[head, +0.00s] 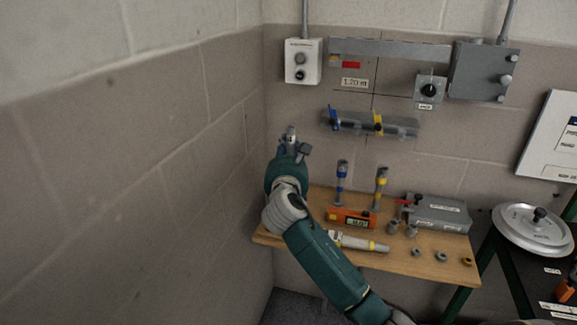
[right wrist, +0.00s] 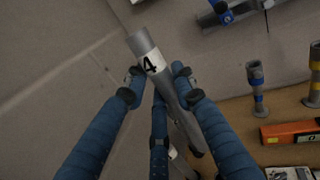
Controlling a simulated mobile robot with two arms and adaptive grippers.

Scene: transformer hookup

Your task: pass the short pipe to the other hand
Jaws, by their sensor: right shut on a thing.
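The short pipe (right wrist: 145,52) is a grey tube with a white label reading 4. My right gripper (right wrist: 158,82) is shut on it, with its blue fingers around the tube in the right wrist view. The pipe slants, its upper end sticking out past the fingers and its lower part partly hidden by them. In the head view my right gripper (head: 291,150) is raised above the left end of the wooden table, close to the wall corner. Only the small upper end of the pipe (head: 291,132) shows there. My left gripper is in neither view.
The wooden table (head: 430,268) holds an orange meter (head: 351,218), blue-banded and yellow-banded upright tools, a grey box (head: 436,213) and small fittings. A wall rack (head: 400,127), switch boxes and a grey cabinet (head: 480,70) are behind. The space left of the gripper is clear up to the wall.

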